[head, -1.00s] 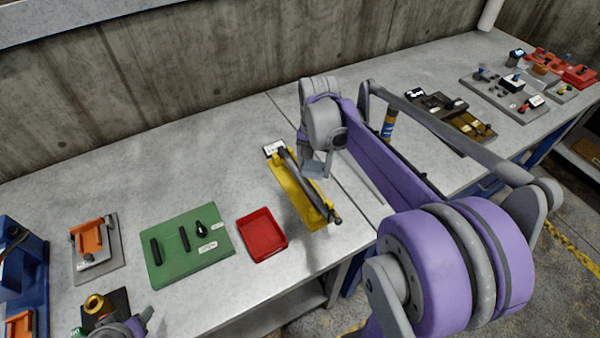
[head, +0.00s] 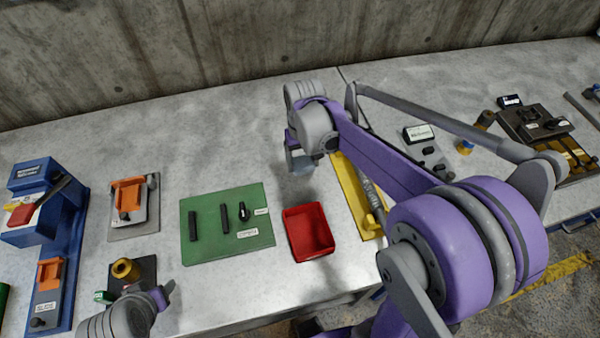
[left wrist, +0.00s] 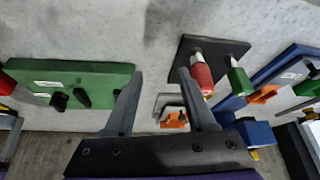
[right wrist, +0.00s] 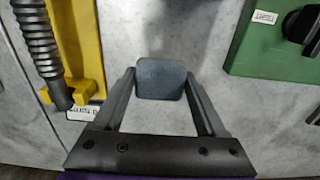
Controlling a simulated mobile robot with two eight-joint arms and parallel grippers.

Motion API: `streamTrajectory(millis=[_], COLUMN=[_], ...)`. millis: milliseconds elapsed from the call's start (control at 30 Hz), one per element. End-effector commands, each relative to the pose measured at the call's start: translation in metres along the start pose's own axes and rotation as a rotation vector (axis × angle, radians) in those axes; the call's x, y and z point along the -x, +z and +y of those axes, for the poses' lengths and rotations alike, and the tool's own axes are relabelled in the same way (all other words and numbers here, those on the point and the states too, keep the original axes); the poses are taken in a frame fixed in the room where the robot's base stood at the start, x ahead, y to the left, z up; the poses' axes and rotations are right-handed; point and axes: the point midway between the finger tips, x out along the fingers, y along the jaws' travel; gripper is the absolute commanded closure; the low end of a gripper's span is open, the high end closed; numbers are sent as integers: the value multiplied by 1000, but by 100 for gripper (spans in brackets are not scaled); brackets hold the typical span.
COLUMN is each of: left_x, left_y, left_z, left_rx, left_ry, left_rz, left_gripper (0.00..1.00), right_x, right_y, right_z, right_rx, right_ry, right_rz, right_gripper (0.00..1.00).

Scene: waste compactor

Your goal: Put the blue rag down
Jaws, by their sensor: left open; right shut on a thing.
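The blue rag (right wrist: 161,70) is a small grey-blue folded pad. My right gripper (right wrist: 161,96) is shut on it, with one finger on each side. In the head view the rag (head: 301,165) shows below the gripper (head: 300,150), over bare bench behind the red tray (head: 309,232) and left of the yellow fixture (head: 358,195). In the right wrist view bare bench lies under and around the rag; I cannot tell whether it touches. My left gripper (left wrist: 159,82) is open and empty, and shows at the lower left of the head view (head: 168,292).
A green board (head: 227,225) with black parts lies left of the red tray. An orange clamp fixture (head: 128,195) and a blue press (head: 60,250) stand farther left. Black and grey fixtures (head: 537,125) are at the right. The bench (head: 220,140) is clear at the back.

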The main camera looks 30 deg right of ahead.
Motion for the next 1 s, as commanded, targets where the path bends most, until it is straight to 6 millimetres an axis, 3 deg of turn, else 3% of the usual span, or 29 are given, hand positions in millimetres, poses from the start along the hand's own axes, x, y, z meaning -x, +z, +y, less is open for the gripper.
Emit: streamTrajectory(millis=[400,867,900,1000], left_x=[-4,-7,-6,-6], left_y=[4,7,7,7], left_z=[0,0,0,0], left_rx=[0,0,0,0], left_ry=[0,0,0,0], left_rz=[-3,-6,-6,-6], left_gripper=[44,44,44,44], right_x=[-52,-61,-61,-60], right_y=[0,0,0,0], right_z=[0,0,0,0], right_rx=[-1,-2,-2,-2], right_ry=[0,0,0,0], right_rz=[0,-1,-1,-1], right_gripper=[96,96,21,3])
